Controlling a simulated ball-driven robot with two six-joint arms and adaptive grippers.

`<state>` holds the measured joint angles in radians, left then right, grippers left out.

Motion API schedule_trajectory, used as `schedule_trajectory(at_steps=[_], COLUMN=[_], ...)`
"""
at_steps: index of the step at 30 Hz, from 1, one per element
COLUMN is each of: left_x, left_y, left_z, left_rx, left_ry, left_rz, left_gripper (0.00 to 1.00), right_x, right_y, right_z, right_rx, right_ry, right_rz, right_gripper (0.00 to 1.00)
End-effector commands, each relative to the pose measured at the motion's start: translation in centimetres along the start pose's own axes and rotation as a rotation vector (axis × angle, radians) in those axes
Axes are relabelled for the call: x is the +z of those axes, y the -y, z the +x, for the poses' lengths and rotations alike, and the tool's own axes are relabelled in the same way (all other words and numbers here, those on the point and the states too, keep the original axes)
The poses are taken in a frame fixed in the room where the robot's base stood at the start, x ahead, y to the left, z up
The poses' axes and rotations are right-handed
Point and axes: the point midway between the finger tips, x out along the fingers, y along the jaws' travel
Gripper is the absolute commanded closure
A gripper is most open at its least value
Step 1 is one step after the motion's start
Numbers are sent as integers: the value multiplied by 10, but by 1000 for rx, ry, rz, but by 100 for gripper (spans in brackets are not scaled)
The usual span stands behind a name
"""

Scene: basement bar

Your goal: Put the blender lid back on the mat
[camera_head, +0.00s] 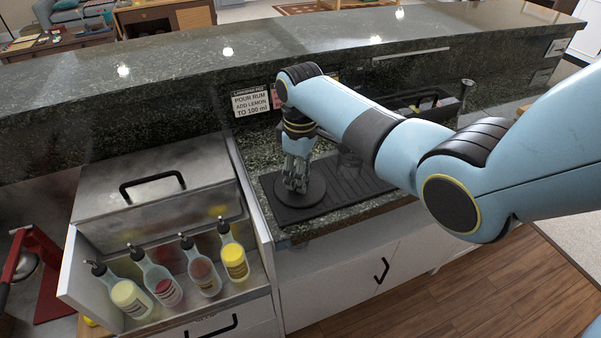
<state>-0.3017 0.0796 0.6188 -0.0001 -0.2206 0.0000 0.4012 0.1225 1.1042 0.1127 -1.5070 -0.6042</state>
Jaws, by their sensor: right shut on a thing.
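The blender lid (313,197) is a dark round disc at the left end of the black ribbed mat (361,183) on the counter. My right gripper (297,184) points down over the lid and is shut on it, its fingers hiding the lid's middle. The lid appears level, at or just above the mat; I cannot tell whether it touches. My left gripper is not in view.
An open steel-lidded station with several pour bottles (234,262) stands left of the mat. A sign (251,102) is on the raised bar's wall behind. A dark caddy (438,108) stands at the back right.

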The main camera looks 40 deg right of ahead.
Motion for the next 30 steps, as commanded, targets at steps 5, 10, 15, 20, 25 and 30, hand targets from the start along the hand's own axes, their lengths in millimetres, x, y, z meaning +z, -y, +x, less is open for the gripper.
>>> schedule_trajectory(at_steps=[5, 10, 15, 20, 25, 30], left_x=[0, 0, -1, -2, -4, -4], left_y=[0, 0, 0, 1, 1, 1], left_z=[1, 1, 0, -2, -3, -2], left_rx=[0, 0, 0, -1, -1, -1], left_ry=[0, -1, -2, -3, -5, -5], left_rz=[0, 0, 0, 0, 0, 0], left_gripper=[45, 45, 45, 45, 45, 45], right_x=[0, 0, 0, -1, -1, -1], right_y=[0, 0, 0, -1, -1, 0], right_z=[2, 2, 1, -15, -52, -89], right_rx=[0, 0, 0, 2, 4, 2], right_ry=[0, 0, 0, -2, -4, -3], right_rz=[0, 0, 0, 0, 0, -1], right_gripper=[49, 40, 40, 40, 40, 40])
